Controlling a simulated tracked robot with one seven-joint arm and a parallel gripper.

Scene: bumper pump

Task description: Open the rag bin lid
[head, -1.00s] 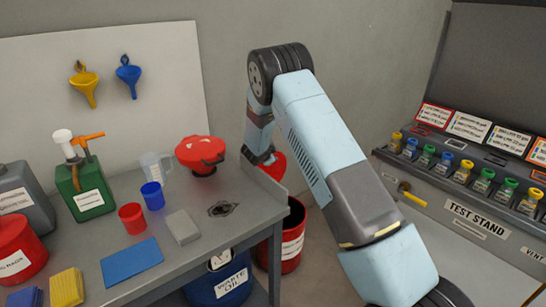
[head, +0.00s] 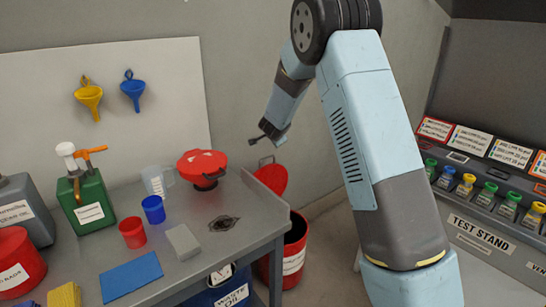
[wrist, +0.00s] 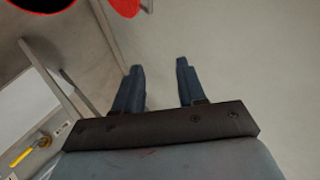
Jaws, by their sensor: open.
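The red rag bin (head: 295,258) stands on the floor beyond the right end of the bench, with a white label and a dark open mouth. Its red lid (head: 272,177) is raised and stands roughly upright at the back of the bin, near the wall. The bench partly hides bin and lid. My gripper (head: 256,141) is open and empty, above the lid and apart from it. In the wrist view, the two spread fingers (wrist: 158,65) have nothing between them; the lid (wrist: 125,5) and the bin's dark mouth (wrist: 35,3) show at the top edge.
A blue waste oil drum (head: 225,292) sits below. The test stand (head: 485,225) is at the right. Wall space around my gripper is clear.

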